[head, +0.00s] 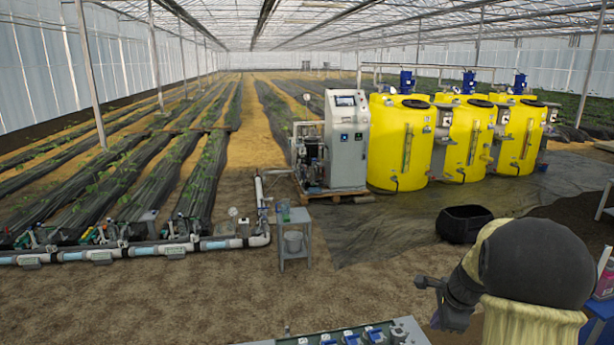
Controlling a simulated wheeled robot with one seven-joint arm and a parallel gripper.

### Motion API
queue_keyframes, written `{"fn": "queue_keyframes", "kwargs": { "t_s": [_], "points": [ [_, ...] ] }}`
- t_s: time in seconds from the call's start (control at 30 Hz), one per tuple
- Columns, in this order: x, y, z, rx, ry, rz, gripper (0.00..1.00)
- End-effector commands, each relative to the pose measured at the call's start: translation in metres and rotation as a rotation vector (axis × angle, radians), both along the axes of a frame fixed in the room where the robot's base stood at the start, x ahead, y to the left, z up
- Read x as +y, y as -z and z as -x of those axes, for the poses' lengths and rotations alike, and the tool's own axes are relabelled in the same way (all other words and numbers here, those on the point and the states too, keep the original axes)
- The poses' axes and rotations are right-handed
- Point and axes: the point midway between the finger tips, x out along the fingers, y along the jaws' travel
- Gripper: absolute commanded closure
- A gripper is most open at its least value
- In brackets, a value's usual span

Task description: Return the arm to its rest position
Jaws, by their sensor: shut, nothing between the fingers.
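My arm (535,262) fills the lower right of the head view, with a large dark rounded joint and beige links. The rest of the arm is cut off by the frame.
A grey panel with blue-capped fittings (372,334) is at the bottom. A black tub (464,223) stands behind my arm. A small grey table (294,232), a control cabinet (346,140) and three yellow tanks (398,142) stand farther back.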

Motion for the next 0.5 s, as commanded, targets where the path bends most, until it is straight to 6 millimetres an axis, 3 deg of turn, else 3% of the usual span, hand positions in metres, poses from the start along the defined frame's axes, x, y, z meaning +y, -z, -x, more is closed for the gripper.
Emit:
{"fn": "queue_keyframes", "kwargs": {
  "t_s": [0.03, 0.2, 0.4, 0.5],
  "points": [
    [0.023, 0.002, 0.015, 0.004, -0.135, 0.049, 1.00],
    [0.082, 0.006, 0.072, 0.012, -0.632, 0.227, 1.00],
    [0.136, 0.017, 0.147, 0.002, -1.236, 0.424, 1.00],
    [0.151, 0.023, 0.179, -0.008, -1.481, 0.498, 1.00]
  ]
}}
